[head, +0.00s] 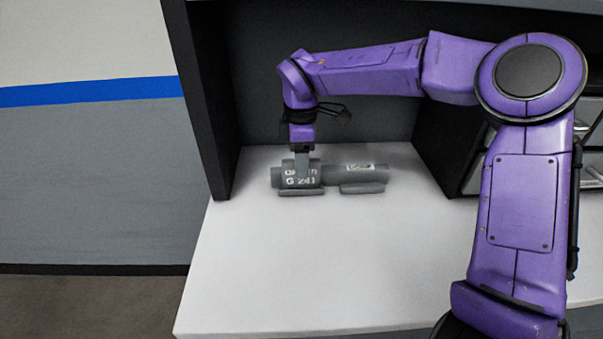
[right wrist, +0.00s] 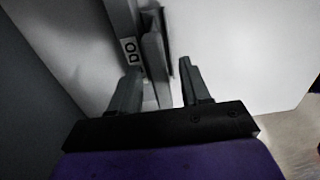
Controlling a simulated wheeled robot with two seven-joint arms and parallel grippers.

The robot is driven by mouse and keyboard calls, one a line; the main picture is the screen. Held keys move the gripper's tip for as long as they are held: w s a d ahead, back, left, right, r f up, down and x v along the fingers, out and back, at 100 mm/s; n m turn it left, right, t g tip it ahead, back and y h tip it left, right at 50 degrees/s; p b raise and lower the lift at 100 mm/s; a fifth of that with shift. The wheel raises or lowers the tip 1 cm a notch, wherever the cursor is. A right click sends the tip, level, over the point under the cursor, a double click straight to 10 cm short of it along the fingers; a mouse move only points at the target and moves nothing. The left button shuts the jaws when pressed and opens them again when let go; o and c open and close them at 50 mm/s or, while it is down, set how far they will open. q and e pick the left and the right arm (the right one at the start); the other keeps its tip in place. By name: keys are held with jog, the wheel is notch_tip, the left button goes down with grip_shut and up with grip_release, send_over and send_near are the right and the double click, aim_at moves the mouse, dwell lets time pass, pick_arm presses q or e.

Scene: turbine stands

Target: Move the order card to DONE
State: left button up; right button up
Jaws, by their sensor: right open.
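The order card (head: 312,181), grey with white lettering that ends in "G 241", stands upright at the left end of a grey rack (head: 362,188) at the back of the white table. Part of its upper lettering is hidden behind a finger of my right gripper (head: 302,163). That gripper points down at the card and is open. In the right wrist view its fingers (right wrist: 158,72) stand apart around a thin grey upright piece. A pale label (head: 360,166) is on the rack's right part; its start, "DO", shows in the right wrist view (right wrist: 130,50). My left gripper is out of view.
A dark panel (head: 205,100) closes the left side and a dark wall stands behind the rack. A dark unit with metal bars (head: 474,170) stands at the right, partly behind my arm. The white table (head: 300,270) is clear in front.

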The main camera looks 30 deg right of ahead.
grip_shut()
jog(key=shift+r+p, duration=0.3)
jog(key=shift+r, duration=0.35)
jog(key=shift+r+p, duration=0.5)
jog(key=shift+r, duration=0.4)
jog(key=shift+f, duration=0.1)
